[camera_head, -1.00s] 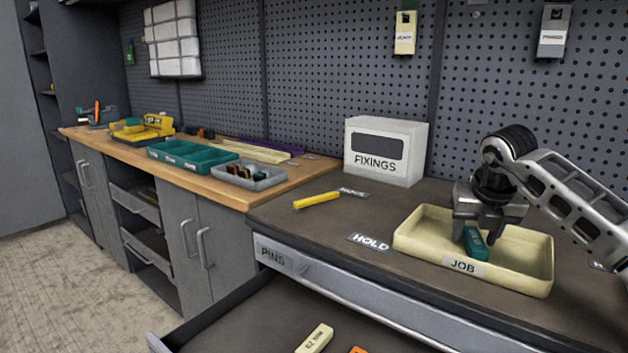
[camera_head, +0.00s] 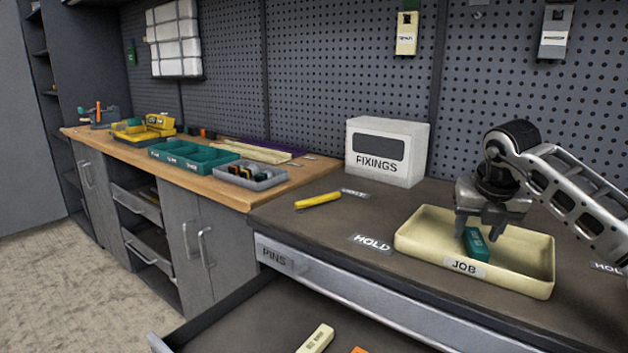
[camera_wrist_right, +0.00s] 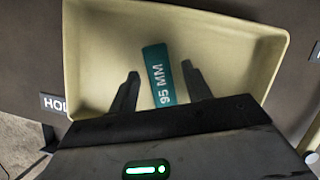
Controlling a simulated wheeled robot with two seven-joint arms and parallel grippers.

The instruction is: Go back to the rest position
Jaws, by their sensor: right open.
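My right gripper (camera_head: 480,232) is open above the cream JOB tray (camera_head: 420,245). A teal block (camera_head: 475,243) marked 95 MM lies in the tray. In the right wrist view the block (camera_wrist_right: 158,75) lies between and beyond the two spread fingers (camera_wrist_right: 158,85), with a gap on each side. The tray's cream floor (camera_wrist_right: 220,45) is bare around the block. My left gripper is not in view.
A white FIXINGS box (camera_head: 385,150) stands behind the tray. A yellow bar (camera_head: 318,200) and a HOLD label (camera_head: 371,243) lie to the left. The PINS drawer (camera_head: 260,320) is open in front, with a cream block (camera_head: 316,340) in it. A pegboard wall closes the back.

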